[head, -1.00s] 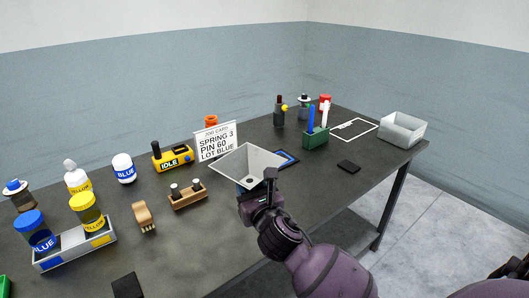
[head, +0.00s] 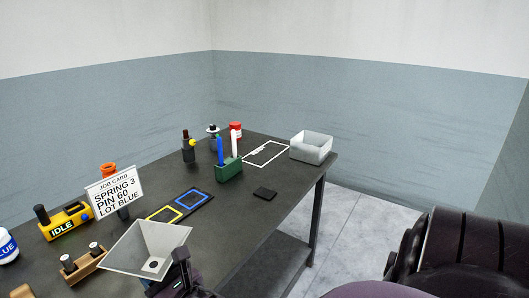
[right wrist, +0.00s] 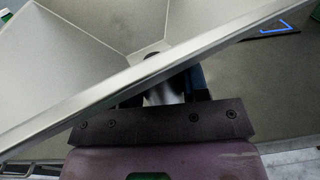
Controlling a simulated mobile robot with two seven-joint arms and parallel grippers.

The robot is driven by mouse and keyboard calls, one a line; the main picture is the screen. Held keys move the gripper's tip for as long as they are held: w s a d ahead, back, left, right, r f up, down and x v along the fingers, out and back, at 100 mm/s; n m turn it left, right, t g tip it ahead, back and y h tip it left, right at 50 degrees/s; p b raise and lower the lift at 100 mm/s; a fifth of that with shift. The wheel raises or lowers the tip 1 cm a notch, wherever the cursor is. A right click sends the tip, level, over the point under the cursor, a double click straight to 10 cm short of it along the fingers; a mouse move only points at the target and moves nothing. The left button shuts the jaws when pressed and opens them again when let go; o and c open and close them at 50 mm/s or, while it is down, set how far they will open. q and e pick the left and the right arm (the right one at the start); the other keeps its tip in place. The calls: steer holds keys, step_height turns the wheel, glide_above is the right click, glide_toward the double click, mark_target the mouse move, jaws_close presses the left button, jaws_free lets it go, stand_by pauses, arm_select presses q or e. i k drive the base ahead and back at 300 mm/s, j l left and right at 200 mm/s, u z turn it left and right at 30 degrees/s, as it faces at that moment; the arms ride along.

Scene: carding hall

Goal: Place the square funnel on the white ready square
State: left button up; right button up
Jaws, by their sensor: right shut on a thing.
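The square funnel (head: 133,254), pale grey with a wide flared mouth and a small hole at its bottom, is held at the lower left in the head view. My right gripper (head: 180,258) is shut on it at its near right side. In the right wrist view the funnel (right wrist: 75,50) fills the upper left and hides much of the fingers. The white ready square (head: 268,154) is a white outline on the dark table, farther back and right of the funnel. It looks bare inside except for small white marks on its far-left edge. My left gripper is not in view.
A dark pad (head: 265,194) lies nearer. Blue (head: 193,198) and yellow outlines and a job card (head: 116,194) are near the funnel.

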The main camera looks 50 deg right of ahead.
mark_target(268, 156)
steer(key=l+u, duration=0.15)
steer(key=l, duration=0.85)
steer(key=i+l+u, duration=0.2)
steer(key=l, duration=0.8)
steer(key=k+l+u, duration=0.15)
steer(key=l, duration=0.8)
steer(key=k+l+u, duration=0.2)
steer(key=l, duration=0.8)
steer(key=i, duration=0.1)
